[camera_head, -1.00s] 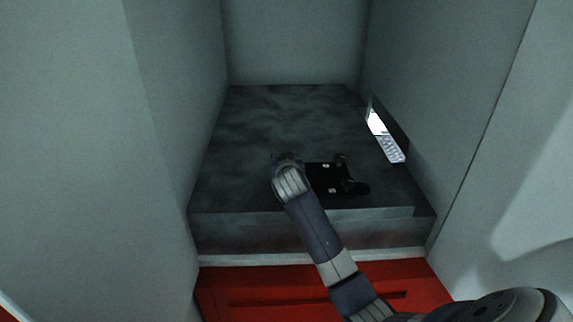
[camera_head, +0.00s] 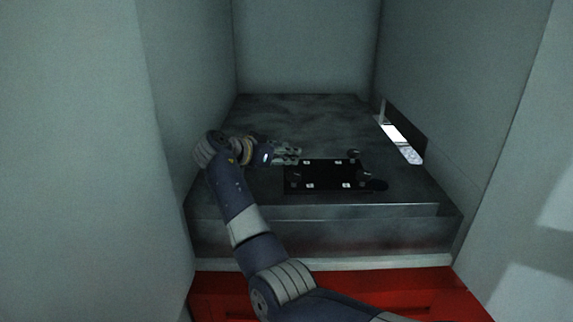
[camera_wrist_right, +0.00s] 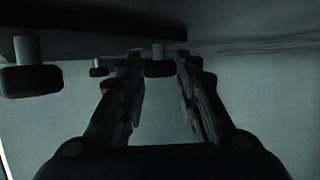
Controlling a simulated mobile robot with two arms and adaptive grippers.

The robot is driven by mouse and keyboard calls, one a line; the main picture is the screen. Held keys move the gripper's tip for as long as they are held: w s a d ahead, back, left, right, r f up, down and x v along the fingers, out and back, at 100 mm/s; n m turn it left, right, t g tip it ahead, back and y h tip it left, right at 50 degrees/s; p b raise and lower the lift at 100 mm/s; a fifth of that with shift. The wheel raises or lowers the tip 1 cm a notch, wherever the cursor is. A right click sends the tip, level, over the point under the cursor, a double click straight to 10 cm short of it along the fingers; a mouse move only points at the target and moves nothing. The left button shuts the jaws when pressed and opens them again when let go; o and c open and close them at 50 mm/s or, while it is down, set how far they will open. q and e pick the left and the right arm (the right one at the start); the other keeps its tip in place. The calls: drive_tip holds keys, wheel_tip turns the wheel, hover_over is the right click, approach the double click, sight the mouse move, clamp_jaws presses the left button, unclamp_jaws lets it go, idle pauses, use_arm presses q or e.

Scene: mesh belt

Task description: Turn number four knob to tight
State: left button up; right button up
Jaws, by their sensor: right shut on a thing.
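A black plate (camera_head: 328,171) with several dark knobs and small white labels lies on the grey surface. One knob (camera_head: 354,154) stands at its back right. My right gripper (camera_head: 298,155) reaches in from the left at the plate's back left corner, low over the surface. In the right wrist view, its fingers (camera_wrist_right: 160,68) are on either side of a dark knob (camera_wrist_right: 158,66), shut on it. Two more knobs show to the left there, a large one (camera_wrist_right: 31,78) and a small one (camera_wrist_right: 97,69). I cannot read the labels. My left gripper is out of view.
Pale walls close in the grey slab (camera_head: 300,115) at left, right and back. A lit slot (camera_head: 400,144) opens in the right wall. A red front (camera_head: 410,295) lies below the slab's near edge. The slab behind the plate is clear.

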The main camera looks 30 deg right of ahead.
drive_tip(key=shift+w+f+m+g+b, duration=0.1)
drive_tip(key=shift+w+m+g+b, duration=0.15)
drive_tip(key=shift+m+g+b, duration=1)
drive_tip(key=shift+g+b, duration=0.3)
drive_tip(key=shift+g, duration=0.05)
drive_tip(key=o, duration=1.1)
drive_tip(key=shift+c, duration=0.2)
drive_tip(key=shift+w, duration=0.1)
wheel_tip(320, 180, up, 10)
